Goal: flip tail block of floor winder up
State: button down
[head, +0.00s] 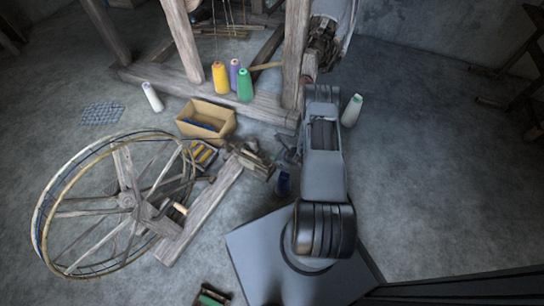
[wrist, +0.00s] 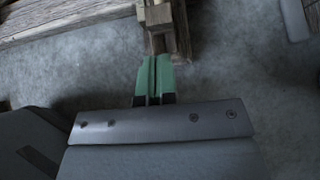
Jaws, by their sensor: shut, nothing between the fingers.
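The floor winder lies on the floor at left in the head view, with a big spoked wheel (head: 128,200) and a long wooden base beam (head: 202,213). Small wooden parts (head: 252,160) sit at the beam's far right end; I cannot tell for sure which is the tail block. In the wrist view a narrow wooden piece (wrist: 158,14) stands just beyond my fingertips. My gripper (wrist: 154,62) has green fingers, shut together and empty, pointing at this piece. Whether they touch it is unclear. In the head view my gripper (head: 287,157) is small and dark beside the winder's end.
Several thread cones, including a green one (head: 244,86), stand by the loom frame (head: 190,88).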

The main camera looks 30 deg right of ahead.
jog(key=shift+p+v, duration=0.5)
jog(key=shift+v, duration=1.15)
jog(key=shift+d+f, duration=0.1)
jog(key=shift+d, duration=0.05)
jog(key=a+r+n+g+y+p, duration=0.1)
jog(key=a+r+n+p, duration=0.35)
jog(key=r, duration=1.05)
jog(key=w+a+r+n+g+y+p, duration=0.1)
jog(key=a+r+n+g+p, duration=0.35)
jog(key=r, duration=1.05)
jog(key=a+r+n+t+y+p, duration=0.15)
jog(key=r+n+p, duration=0.5)
jog(key=r, duration=0.85)
jog(key=s+r+n+h+p, duration=0.3)
jog(key=s+r+n+p, duration=0.1)
jog(key=r, duration=0.7)
jog(key=s+a+r+n+h+p, duration=0.1)
jog(key=s+r+n+p, duration=0.4)
jog(key=r, duration=0.6)
jog(key=s+a+r+n+h+p, duration=0.1)
jog(key=s+r+n+h+p, duration=0.3)
jog(key=s+r+p, duration=0.4)
notch_tip(320, 180, up, 3)
jog(key=shift+a+r+n+h+p, duration=0.2)
jog(key=shift+n+h+p, duration=0.15)
jog(key=shift+n, duration=0.1)
